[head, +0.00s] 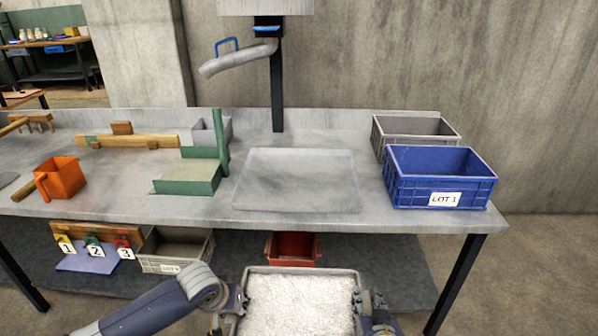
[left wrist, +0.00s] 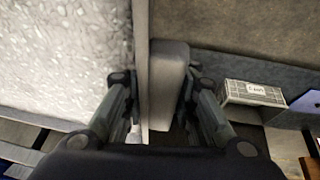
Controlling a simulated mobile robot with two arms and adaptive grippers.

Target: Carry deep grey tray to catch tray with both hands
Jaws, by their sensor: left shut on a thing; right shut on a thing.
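The deep grey tray (head: 302,269) is at the bottom of the head view, filled with white grain, in front of the table. Its near end is cut off by the frame. My left gripper (head: 240,302) is shut on its left side and my right gripper (head: 361,303) is shut on its right side. In the left wrist view, the left fingers (left wrist: 160,100) straddle the tray's side wall (left wrist: 141,50) and a grey block on it. The catch tray (head: 297,182) appears as a shallow, empty, pale grey tray on the table, apart from the held tray.
A blue LOT 1 crate (head: 440,178) and a grey crate (head: 414,129) stand right of the catch tray. A green stand (head: 189,172) is left of it. A spout (head: 238,58) hangs above. A red bin (head: 292,248) is below the table (head: 400,222).

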